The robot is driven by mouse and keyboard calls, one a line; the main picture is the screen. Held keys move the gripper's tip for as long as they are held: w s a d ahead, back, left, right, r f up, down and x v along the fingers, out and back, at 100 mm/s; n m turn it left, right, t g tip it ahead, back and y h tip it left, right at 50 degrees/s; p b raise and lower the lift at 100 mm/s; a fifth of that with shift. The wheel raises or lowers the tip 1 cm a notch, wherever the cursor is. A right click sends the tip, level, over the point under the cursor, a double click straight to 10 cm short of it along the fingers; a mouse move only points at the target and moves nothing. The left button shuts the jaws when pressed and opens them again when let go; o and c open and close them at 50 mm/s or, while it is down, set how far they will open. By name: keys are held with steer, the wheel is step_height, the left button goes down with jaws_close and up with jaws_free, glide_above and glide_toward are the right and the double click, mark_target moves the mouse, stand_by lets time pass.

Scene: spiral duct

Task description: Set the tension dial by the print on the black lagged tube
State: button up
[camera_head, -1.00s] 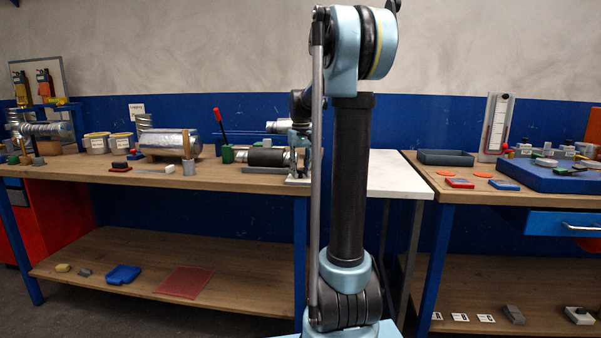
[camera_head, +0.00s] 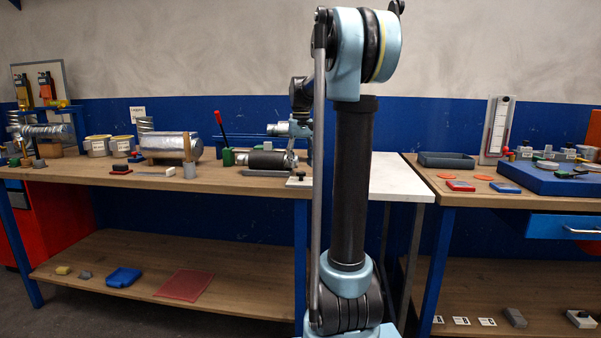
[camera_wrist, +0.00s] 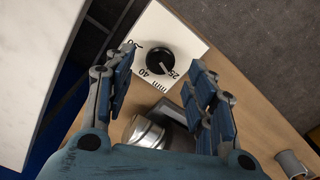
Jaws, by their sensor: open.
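The tension dial (camera_wrist: 154,62) is a black round knob on a white plate (camera_wrist: 188,30) printed with 25, 40, 50 and "mm". A pale mark on the knob appears to face lower right, between 40 and 25. My gripper (camera_wrist: 163,68) is open, its blue fingers apart on either side of the dial in the wrist view; nothing is between the pads. The black lagged tube (camera_head: 268,160) lies on the bench in the head view, its print not readable. A silver cylinder (camera_wrist: 147,130) shows below the dial, partly hidden by my gripper.
A red-handled lever (camera_head: 219,126) stands behind the tube's left end. A large silver duct (camera_head: 170,147) lies further left. A grey cup (camera_wrist: 292,163) is at the wrist view's lower right. A white surface (camera_head: 392,180) adjoins the bench's right end.

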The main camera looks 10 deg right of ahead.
mark_target(301, 172)
step_height(301, 172, up, 7)
stand_by(0.3)
steer(key=s+f+t, duration=0.1)
steer(key=s+f, duration=0.5)
steer(key=s, duration=0.4)
steer(key=s+f, duration=0.6)
steer(key=s, duration=0.5)
steer(key=s+f+m+t, duration=0.1)
steer(key=s+f, duration=1.3)
steer(key=f, duration=0.4)
steer(key=shift+f, duration=0.2)
